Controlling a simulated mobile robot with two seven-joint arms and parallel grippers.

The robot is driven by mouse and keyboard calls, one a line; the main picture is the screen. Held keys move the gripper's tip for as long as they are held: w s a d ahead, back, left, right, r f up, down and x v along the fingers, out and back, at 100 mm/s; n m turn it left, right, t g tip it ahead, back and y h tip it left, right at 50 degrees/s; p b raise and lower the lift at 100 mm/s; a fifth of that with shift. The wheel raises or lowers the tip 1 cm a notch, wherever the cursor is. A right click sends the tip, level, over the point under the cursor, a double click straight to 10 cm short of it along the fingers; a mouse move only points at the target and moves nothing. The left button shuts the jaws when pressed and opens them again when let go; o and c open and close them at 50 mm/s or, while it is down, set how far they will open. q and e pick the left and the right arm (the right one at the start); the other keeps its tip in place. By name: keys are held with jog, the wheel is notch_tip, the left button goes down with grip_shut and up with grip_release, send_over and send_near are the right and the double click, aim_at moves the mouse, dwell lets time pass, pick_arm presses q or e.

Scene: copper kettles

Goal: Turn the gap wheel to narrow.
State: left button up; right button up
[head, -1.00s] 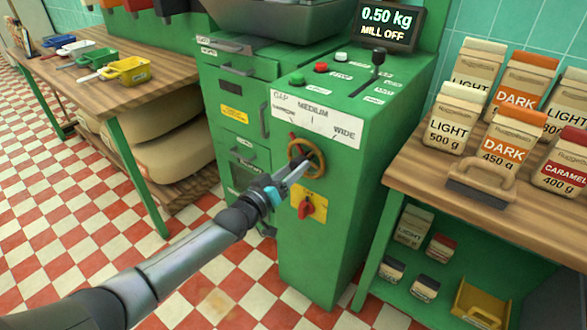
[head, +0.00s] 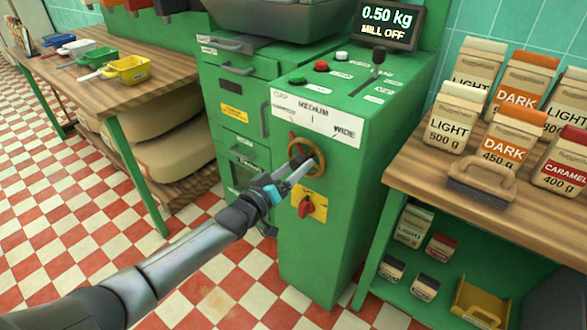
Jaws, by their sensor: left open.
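The gap wheel (head: 321,166) is a brass-coloured ring on the front of the green mill cabinet (head: 309,245). A red pointer (head: 292,136) shows at its upper left. Above it, a white scale plate (head: 317,118) reads gap, narrow at left, medium in the middle and wide at right. My left gripper (head: 303,166) is open, with its fingertips at the wheel and covering part of its lower left. I cannot tell whether they touch the rim. My right gripper is not in view.
A red rotary switch (head: 306,208) on a yellow plate sits just below the wheel. A display (head: 388,24) reads 0.50 kg, mill off. Buttons and a black lever (head: 376,62) are on the cabinet top. A wooden table (head: 500,215) with several bags stands at right.

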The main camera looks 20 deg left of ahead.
pick_arm(q)
jog(key=shift+s, duration=0.1)
jog(key=shift+s+a, duration=0.1)
jog(key=shift+s, duration=0.1)
jog(key=shift+s+a+p, duration=0.15)
jog(key=shift+s+p, duration=0.15)
jog(key=shift+p, duration=0.05)
jog(key=p+v, duration=0.4)
jog(key=v, duration=1)
jog(key=shift+p, duration=0.3)
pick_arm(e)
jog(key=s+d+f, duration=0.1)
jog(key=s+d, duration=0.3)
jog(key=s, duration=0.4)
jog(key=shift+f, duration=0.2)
